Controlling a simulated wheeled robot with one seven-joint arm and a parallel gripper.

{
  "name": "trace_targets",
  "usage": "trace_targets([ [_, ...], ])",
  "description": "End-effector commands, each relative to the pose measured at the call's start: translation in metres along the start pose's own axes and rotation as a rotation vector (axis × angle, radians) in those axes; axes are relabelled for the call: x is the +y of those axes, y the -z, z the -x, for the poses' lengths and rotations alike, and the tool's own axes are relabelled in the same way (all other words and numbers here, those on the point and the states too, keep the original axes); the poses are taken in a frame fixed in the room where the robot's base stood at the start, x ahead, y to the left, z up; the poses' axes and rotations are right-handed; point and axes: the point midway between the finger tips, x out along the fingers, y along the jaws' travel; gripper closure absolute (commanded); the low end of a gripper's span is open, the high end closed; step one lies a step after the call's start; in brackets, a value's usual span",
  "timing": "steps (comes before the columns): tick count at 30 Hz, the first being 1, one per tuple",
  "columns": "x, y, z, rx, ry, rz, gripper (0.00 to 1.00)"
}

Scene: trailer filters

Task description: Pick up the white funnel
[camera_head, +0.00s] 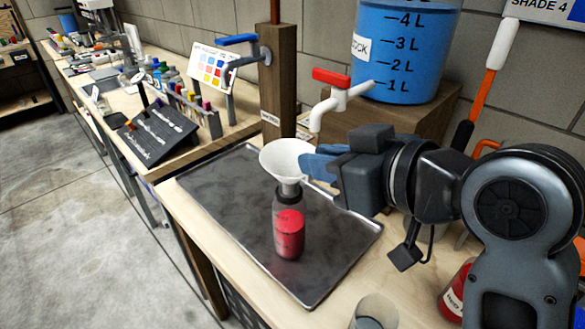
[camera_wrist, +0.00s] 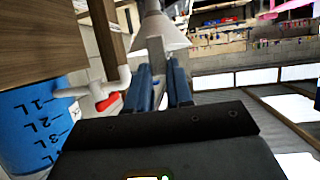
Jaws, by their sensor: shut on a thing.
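A blue liquid tank (camera_head: 405,50) on a wooden block has a white tap with a red handle (camera_head: 332,78) close above my gripper. A wooden post (camera_head: 277,85) with a blue-handled tap (camera_head: 238,40) stands behind. A clear cup (camera_head: 375,312) is at the front.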

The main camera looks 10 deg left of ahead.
Motion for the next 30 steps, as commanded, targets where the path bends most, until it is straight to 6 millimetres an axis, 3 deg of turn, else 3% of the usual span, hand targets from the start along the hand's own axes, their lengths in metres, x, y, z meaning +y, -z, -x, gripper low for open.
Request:
trace_targets([
  [3, 0.0, 0.0, 0.0, 0.0, 0.0, 0.0, 1.0],
  [19, 0.0, 0.004, 0.002, 0.001, 0.0, 0.001, 1.0],
  [30, 0.001, 0.064, 0.026, 0.005, -0.001, 0.003, 1.0],
])
